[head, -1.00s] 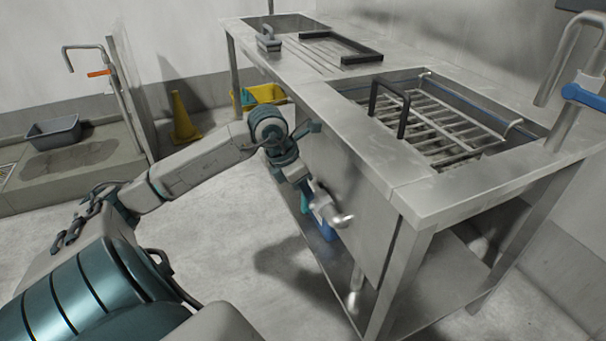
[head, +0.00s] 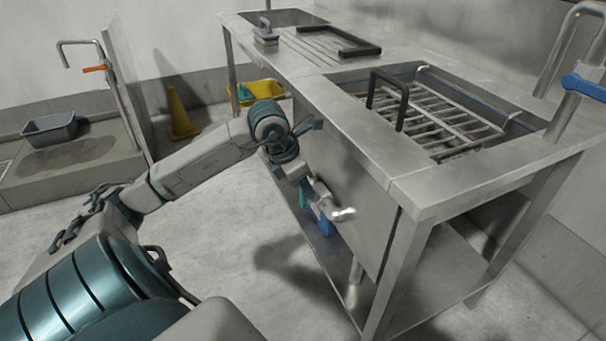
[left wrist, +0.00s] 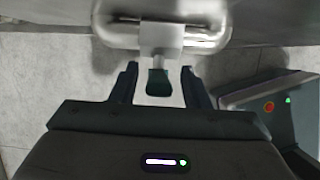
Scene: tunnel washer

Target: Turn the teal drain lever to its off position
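The teal drain lever (left wrist: 157,82) hangs from a metal valve pipe (left wrist: 160,36) in the left wrist view. My left gripper (left wrist: 159,70) is open, with one finger on each side of the lever and a visible gap to both. In the head view my left gripper (head: 307,188) is at the valve pipe (head: 335,212) on the front of the steel sink unit. The lever is mostly hidden there by the gripper and wrist. My right gripper is not in view.
The steel sink unit (head: 410,190) has a wire rack (head: 440,120) in its basin and a black handle (head: 388,98) at the edge. A blue item (head: 322,226) shows beneath the valve. A yellow cone (head: 179,115) stands on the floor behind.

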